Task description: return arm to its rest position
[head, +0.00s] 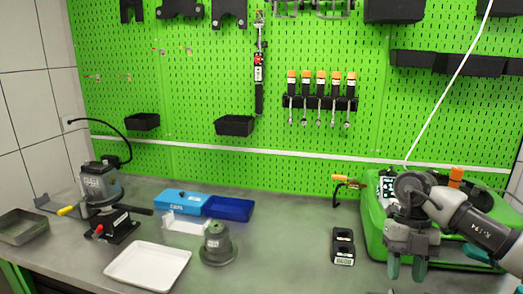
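My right arm comes in from the right edge. Its gripper (406,268) points down at the right of the bench, in front of the green machine (375,215). The two green-tipped fingers stand apart with nothing visible between them. The gripper and wrist hide part of the green machine. My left arm and gripper do not show.
The grey bench (285,240) carries a pump unit (101,185), a white tray (148,266), a blue box (183,200), a grey cylindrical part (216,243) and a black two-slot block (343,246). Tools hang on the green pegboard (200,80). The bench middle is clear.

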